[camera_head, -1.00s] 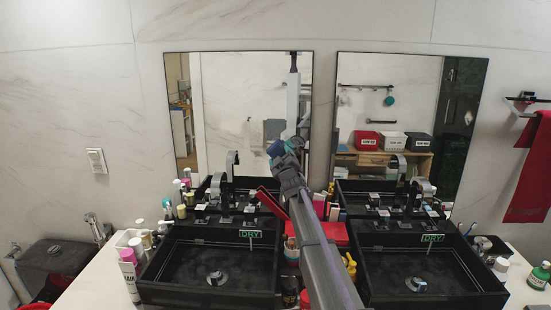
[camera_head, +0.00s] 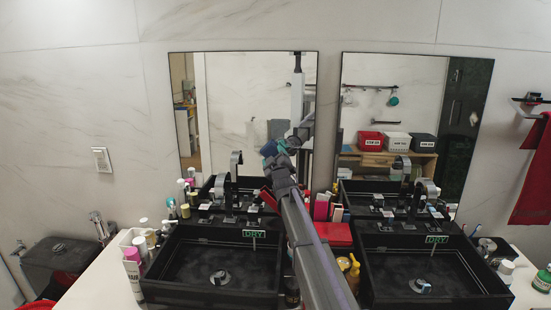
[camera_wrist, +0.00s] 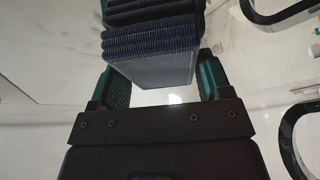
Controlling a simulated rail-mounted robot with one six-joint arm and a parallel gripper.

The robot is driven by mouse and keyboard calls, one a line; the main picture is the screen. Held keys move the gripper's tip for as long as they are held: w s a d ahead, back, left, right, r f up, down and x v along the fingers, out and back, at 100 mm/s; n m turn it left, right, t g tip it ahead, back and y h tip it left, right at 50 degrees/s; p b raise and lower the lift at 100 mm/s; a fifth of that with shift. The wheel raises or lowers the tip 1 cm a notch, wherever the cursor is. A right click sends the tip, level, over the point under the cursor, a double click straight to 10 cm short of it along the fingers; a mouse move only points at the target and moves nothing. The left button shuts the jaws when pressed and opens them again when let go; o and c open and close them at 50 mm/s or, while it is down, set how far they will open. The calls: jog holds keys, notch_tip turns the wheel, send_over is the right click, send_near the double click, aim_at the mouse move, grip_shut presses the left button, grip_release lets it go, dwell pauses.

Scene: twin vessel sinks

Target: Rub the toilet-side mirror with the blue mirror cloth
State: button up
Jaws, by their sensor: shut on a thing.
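The toilet-side mirror (camera_head: 225,100) is the left of two mirrors, above the left sink and nearer the dark toilet tank (camera_head: 58,254). My gripper (camera_head: 273,150) is in front of its lower right part. It is shut on the blue mirror cloth (camera_head: 267,148). In the wrist view the cloth (camera_wrist: 150,55) is a folded, ribbed blue block between the teal fingers (camera_wrist: 162,88). A dark mirrored image meets the cloth's far end, so it is at or very near the glass; I cannot tell if it presses.
The right mirror (camera_head: 400,90) hangs beside it. Below are two black sinks (camera_head: 212,270) with tall faucets (camera_head: 235,165). Bottles stand left of the left sink. A red box (camera_head: 333,234) and a yellow pump bottle (camera_head: 352,272) sit between the sinks. The wall above is clear.

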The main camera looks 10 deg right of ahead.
jog(key=shift+s+a+r, duration=0.1)
jog(key=shift+s+a, duration=0.15)
jog(key=shift+s, duration=0.7)
jog(key=shift+s+a+f, duration=0.1)
jog(key=shift+s+a, duration=0.15)
jog(key=shift+s, duration=0.7)
jog(key=shift+s+a+r, duration=0.1)
jog(key=shift+s+a, duration=0.15)
jog(key=shift+s, duration=0.7)
jog(key=shift+s+a, duration=0.2)
jog(key=shift+s, duration=0.55)
jog(key=shift+s+a, duration=0.2)
jog(key=shift+s, duration=0.5)
jog(key=shift+r, duration=0.1)
